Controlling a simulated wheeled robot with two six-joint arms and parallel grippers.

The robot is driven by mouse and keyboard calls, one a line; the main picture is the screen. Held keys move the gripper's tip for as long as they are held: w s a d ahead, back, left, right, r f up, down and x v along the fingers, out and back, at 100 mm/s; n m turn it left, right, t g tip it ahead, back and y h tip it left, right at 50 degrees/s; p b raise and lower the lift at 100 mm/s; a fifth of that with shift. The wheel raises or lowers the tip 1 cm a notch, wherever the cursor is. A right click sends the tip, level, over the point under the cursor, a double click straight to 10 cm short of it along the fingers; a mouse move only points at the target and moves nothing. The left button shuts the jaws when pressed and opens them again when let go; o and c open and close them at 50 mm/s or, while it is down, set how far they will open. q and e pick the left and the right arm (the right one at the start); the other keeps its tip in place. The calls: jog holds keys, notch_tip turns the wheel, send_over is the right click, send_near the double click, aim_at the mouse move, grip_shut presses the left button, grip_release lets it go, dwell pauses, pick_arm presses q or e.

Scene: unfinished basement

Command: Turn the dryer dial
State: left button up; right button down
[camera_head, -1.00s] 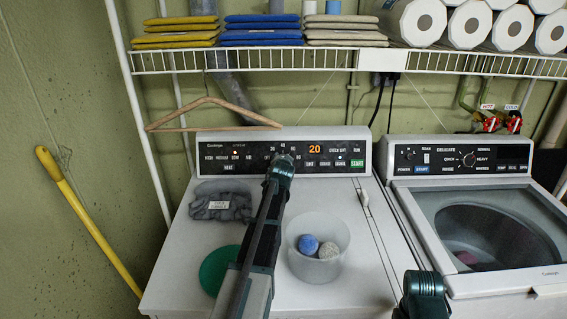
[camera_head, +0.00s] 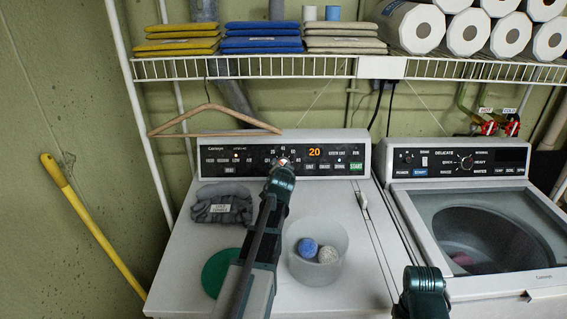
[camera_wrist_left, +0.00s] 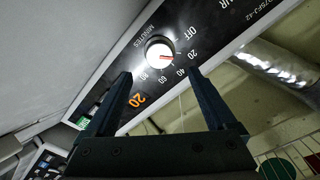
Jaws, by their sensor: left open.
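The dryer (camera_head: 335,215) stands at the left of the head view with a black control panel. Its dial (camera_wrist_left: 160,53) is a round pale knob with a red mark, large in the left wrist view. The mark points roughly toward the 20 on the ring of numbers. The orange display (camera_head: 314,152) reads 20. My left gripper (camera_wrist_left: 162,76) is open, its two fingers apart on either side below the dial, not closed on it. In the head view my left arm partly hides the dial. My right arm's end (camera_head: 424,284) shows at the bottom; its fingers are not visible.
On the dryer top lie a dark folded cloth (camera_head: 222,206), a green disc (camera_head: 219,272) and a clear tub (camera_head: 342,262) with two balls. A wooden hanger (camera_head: 214,109) hangs close above the panel's left. A washer (camera_head: 402,200) stands right. A wire shelf (camera_head: 230,66) spans above.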

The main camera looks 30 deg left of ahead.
pick_arm(q)
jog(key=p+v, duration=0.1)
jog(key=v, duration=0.4)
jog(key=shift+s+d+r, duration=0.2)
jog(key=shift+s, duration=0.1)
pick_arm(e)
notch_tip(320, 180, up, 2)
jog(key=shift+r, duration=0.15)
